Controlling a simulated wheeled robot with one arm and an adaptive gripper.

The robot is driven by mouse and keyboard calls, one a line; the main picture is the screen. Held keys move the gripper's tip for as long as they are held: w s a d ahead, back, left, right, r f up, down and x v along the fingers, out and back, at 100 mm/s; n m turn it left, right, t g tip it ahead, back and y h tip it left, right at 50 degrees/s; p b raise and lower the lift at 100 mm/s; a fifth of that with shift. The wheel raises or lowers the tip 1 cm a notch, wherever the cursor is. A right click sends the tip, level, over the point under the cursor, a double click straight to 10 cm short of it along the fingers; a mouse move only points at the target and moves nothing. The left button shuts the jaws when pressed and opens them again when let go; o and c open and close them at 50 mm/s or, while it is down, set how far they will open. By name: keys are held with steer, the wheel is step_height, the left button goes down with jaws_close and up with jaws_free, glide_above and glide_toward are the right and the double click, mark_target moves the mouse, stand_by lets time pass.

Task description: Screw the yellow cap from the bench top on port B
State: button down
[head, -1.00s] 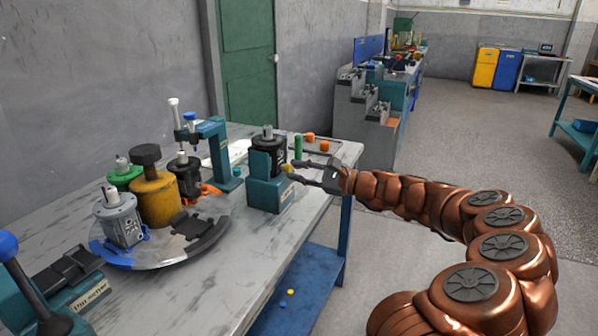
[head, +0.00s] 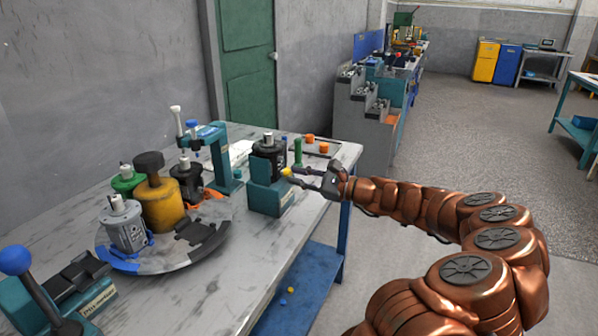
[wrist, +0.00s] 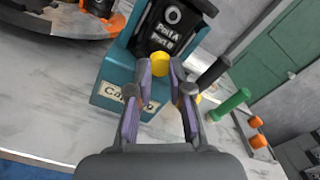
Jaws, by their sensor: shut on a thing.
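The yellow cap (wrist: 160,63) sits between my fingertips, with its face toward the motor's port side. It also shows in the head view (head: 286,172). My gripper (wrist: 160,74) is shut on it, in front of the black motor (wrist: 172,28), whose labels read Port A and Port B, with Port B nearer the cap. The motor stands in a teal holder (head: 262,196) at the bench's right end. Whether the cap touches the port is hidden.
A green pin (wrist: 232,103), a dark pin (wrist: 213,72) and orange caps (wrist: 257,141) stand to the right of the holder. A round turntable (head: 160,262) with several motors fills the bench's left part. Open floor lies right of the bench (head: 318,215).

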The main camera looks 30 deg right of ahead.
steer(key=c, duration=1.2)
jaws_free()
steer(key=shift+c, duration=0.2)
steer(key=shift+w, duration=0.1)
steer(key=n+b, duration=0.1)
steer(key=b, duration=0.2)
steer(key=shift+n, duration=0.4)
steer(key=shift+c, duration=0.2)
